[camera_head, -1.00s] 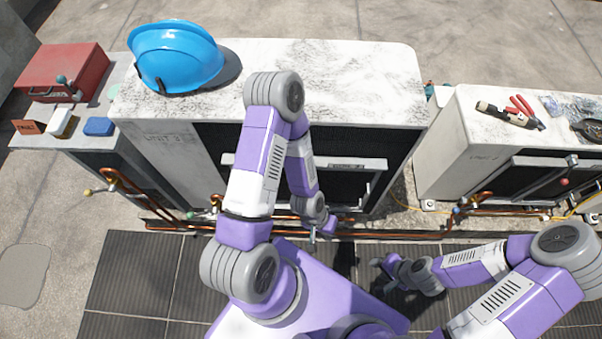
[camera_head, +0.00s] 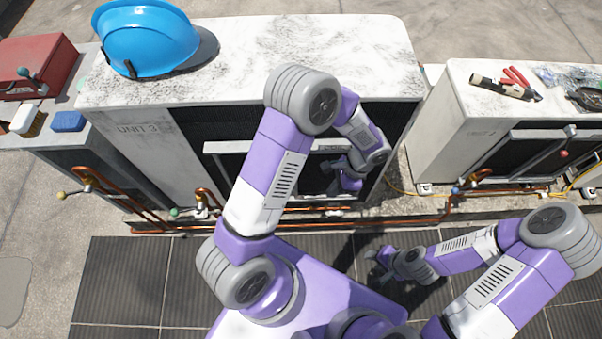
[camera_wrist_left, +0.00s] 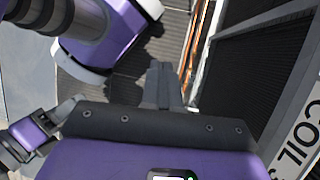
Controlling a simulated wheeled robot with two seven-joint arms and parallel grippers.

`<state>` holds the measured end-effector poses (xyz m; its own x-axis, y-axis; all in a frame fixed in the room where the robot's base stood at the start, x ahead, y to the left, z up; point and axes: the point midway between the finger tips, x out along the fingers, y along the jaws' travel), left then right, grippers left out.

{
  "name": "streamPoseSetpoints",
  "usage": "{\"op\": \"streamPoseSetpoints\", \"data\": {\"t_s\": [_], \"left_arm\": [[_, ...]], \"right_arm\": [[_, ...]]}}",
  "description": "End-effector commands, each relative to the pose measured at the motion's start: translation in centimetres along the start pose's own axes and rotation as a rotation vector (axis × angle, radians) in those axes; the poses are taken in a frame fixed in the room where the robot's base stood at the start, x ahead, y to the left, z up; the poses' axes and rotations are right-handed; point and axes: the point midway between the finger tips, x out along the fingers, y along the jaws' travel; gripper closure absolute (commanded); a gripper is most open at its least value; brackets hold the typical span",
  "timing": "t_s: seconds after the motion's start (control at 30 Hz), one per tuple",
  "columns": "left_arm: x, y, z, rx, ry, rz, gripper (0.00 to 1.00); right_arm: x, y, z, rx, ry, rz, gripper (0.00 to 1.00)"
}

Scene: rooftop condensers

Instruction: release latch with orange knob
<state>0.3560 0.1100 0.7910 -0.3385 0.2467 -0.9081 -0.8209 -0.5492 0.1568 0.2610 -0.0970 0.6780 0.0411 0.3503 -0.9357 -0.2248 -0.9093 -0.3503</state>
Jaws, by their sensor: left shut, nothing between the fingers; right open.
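The framed front panel (camera_head: 225,147) of the unit marked UNIT 3 is partly behind my left arm. I see no orange knob or latch on its visible part. A small reddish-orange knob (camera_head: 564,153) shows on the front of the smaller unit at the right; whether it belongs to a latch is too small to tell. My left gripper (camera_head: 334,166) is in front of the right part of the UNIT 3 panel. Its fingers are together and empty in the left wrist view (camera_wrist_left: 165,84). My right gripper (camera_head: 374,264) is open and empty above the dark floor tiles, far from the knob.
Copper pipes (camera_head: 285,209) with valves run low along the units. A blue hard hat (camera_head: 146,38) lies on UNIT 3. Red pliers (camera_head: 517,78) lie on the right unit. A red toolbox (camera_head: 35,66) stands at the left. The dark tiles (camera_head: 120,280) at front left are clear.

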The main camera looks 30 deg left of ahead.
Motion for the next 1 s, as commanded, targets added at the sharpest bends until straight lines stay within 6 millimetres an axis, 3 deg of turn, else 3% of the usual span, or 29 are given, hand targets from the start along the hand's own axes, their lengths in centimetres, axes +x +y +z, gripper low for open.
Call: {"op": "streamPoseSetpoints", "data": {"t_s": [0.03, 0.2, 0.4, 0.77, 1.0], "left_arm": [[-1.2, -1.2, -0.1, 0.041, -0.061, -0.065, 1.0], [-5.8, -3.4, 1.4, 0.107, -0.242, -0.203, 1.0], [-8.4, -4.0, 2.4, 0.116, -0.329, -0.261, 1.0], [-8.4, -4.0, 2.5, 0.116, -0.334, -0.26, 1.0], [-5.5, -4.8, 3.4, 0.116, -0.335, -0.257, 1.0]], "right_arm": [[1.1, 0.4, -0.1, 0.0, 0.0, 0.0, 0.57], [2.2, 0.8, -0.1, 0.0, 0.0, 0.0, 0.57], [2.6, 1.0, -0.1, 0.0, 0.0, 0.0, 0.57], [2.6, 1.0, -0.1, 0.0, 0.0, 0.0, 0.57], [3.5, 1.3, -0.2, 0.0, 0.0, 0.0, 0.57]]}}
